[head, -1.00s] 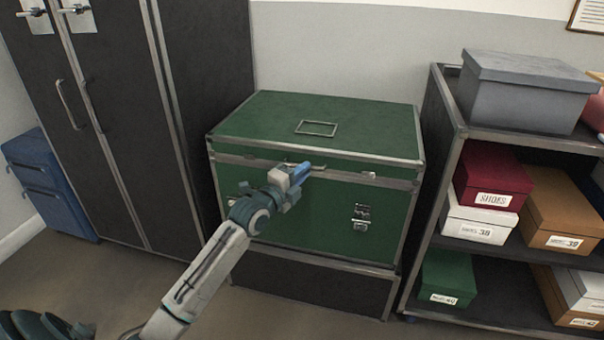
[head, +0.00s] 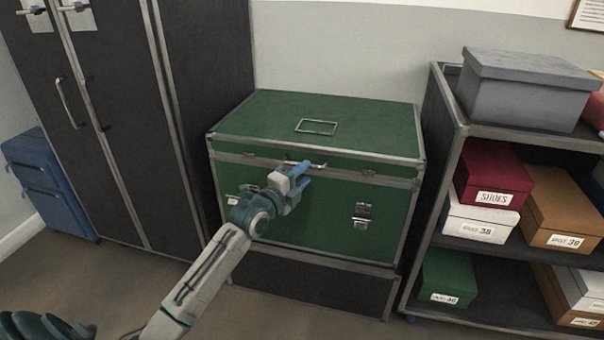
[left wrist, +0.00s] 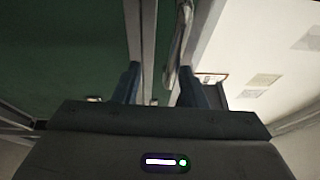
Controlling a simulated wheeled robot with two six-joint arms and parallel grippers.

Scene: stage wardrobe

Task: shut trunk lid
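The green trunk (head: 330,215) with metal edging stands on a dark base. Its lid (head: 270,118) lies level on the body, with no clear gap along the front seam. A small grey handle (head: 319,165) sits at the front of the lid, partly hidden by my left gripper (head: 303,174). The left gripper is at the front seam with its fingers apart. In the left wrist view, the fingers of the gripper (left wrist: 158,88) stand either side of a gap, and the handle (left wrist: 178,50) shows close to the right finger; contact is unclear. My right gripper is not in view.
A dark wardrobe (head: 190,100) stands left of the trunk, with a blue case (head: 50,185) beyond it. A shelf unit (head: 455,110) with several shoe boxes and a grey box (head: 520,92) stands close on the right. The floor (head: 130,285) in front of the wardrobe is clear.

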